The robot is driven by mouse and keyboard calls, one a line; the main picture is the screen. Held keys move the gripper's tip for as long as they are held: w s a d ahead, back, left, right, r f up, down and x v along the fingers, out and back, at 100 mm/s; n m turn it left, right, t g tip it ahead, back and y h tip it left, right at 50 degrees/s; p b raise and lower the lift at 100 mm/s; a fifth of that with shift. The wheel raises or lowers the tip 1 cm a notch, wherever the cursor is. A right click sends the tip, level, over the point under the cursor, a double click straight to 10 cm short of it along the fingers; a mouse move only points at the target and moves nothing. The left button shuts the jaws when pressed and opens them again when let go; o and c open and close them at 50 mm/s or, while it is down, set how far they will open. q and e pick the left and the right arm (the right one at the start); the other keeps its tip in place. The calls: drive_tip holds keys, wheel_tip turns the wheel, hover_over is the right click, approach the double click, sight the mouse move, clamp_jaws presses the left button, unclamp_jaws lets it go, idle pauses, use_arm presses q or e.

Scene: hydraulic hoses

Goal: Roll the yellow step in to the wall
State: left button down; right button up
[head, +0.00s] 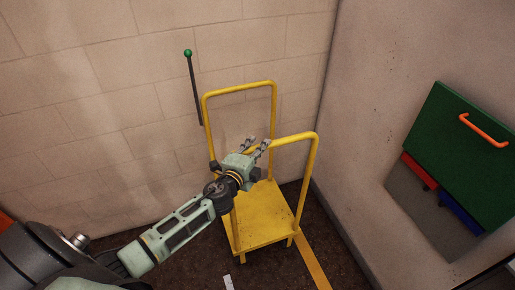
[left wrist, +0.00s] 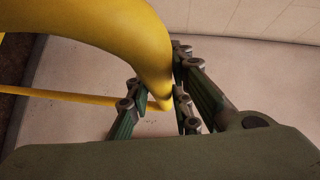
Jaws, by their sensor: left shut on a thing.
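The yellow step (head: 262,222) stands upright on the dark floor, in the corner between the block wall and the plain wall on the right. It has a flat platform and two looped handrails. My left gripper (head: 259,145) is at the near handrail, and its fingers are shut on that tube. In the left wrist view the yellow handrail tube (left wrist: 142,42) runs down between the fingers of my left gripper (left wrist: 160,98). My forearm and wrist hide part of the step's left side. My right gripper is not in view.
The block wall (head: 90,110) is close behind the step. A dark rod with a green knob (head: 188,53) stands out at that wall, left of the step. A green panel (head: 462,145) with an orange handle is at the right. A yellow stripe (head: 312,262) marks the floor.

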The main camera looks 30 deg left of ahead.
sight(297, 139)
use_arm(q)
drive_tip(key=shift+d+f, duration=0.1)
drive_tip(key=w+d+b, duration=0.2)
drive_tip(key=w+d, duration=0.2)
drive_tip(key=w, duration=0.1)
drive_tip(key=w+d+b, duration=0.2)
drive_tip(key=w+d, duration=0.3)
drive_tip(key=shift+w+d+f, duration=0.1)
drive_tip(key=shift+w+d, duration=0.2)
drive_tip(key=w+d+b, duration=0.9)
drive_tip(key=w+b, duration=0.1)
drive_tip(key=shift+w+d+r, duration=0.25)
drive_tip(key=shift+w+r, duration=0.05)
drive_tip(key=shift+w, duration=0.1)
drive_tip(key=c, duration=2)
unclamp_jaws()
drive_tip(key=o, duration=0.4)
drive_tip(key=shift+w+d+f, duration=0.15)
drive_tip(key=shift+w+d, duration=0.05)
drive_tip(key=shift+o, duration=0.2)
